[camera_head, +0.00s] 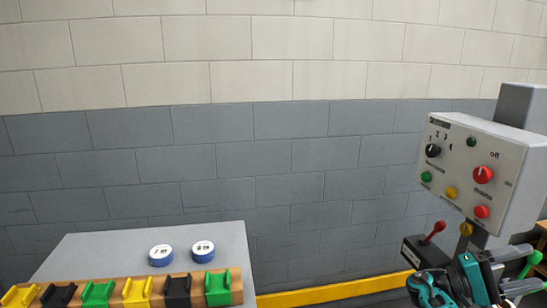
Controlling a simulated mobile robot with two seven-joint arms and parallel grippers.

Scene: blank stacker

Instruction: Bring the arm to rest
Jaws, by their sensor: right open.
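My right gripper (519,271) is at the lower right corner, with teal and black parts and two grey fingers pointing right. The fingers are apart, and nothing is seen held between them. A green piece (530,263) shows near the fingers; I cannot tell whether they touch it. My left gripper is not in view.
A control box (478,168) with knobs and buttons stands above my right gripper, and a red-knobbed lever (435,231) is close by. A grey table (110,247) at lower left bears two blue-sided discs (182,252) and a rack of coloured holders (130,292). A brick wall stands behind.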

